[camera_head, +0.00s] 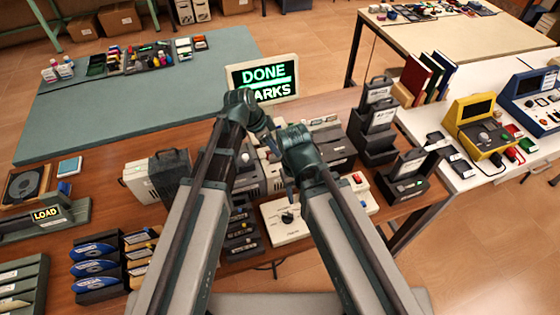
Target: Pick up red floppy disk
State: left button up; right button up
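I cannot make out a red floppy disk for certain. Small red items (527,145) lie on the white table at the right, too small to identify. Dark racks (242,235) with floppy-like slabs stand on the wooden table, partly hidden by my arms. My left arm rises from the lower middle and bends near the sign; its gripper (270,142) is small and dark above the central devices. My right arm ends beside it, and its gripper (290,190) is mostly hidden. I cannot see whether either is open, and I see nothing held.
A lit DONE sign (264,78) stands behind my arms. Beige devices crowd the wooden table (110,175). Dark stepped holders (378,125) stand at the right. A yellow console (476,122) and folders (415,75) are on the white table. The green mat (100,110) has free room.

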aim_at(280, 159)
pick_arm(q)
jog(key=b+x, duration=0.3)
jog(key=x, duration=0.1)
jog(key=shift+s+f, duration=0.1)
jog(key=shift+f, duration=0.1)
pick_arm(e)
notch_tip(280, 159, down, 4)
pick_arm(q)
jog(key=shift+r, duration=0.1)
pick_arm(e)
jog(key=shift+r, duration=0.1)
pick_arm(q)
jog(key=shift+c, duration=0.2)
grip_shut()
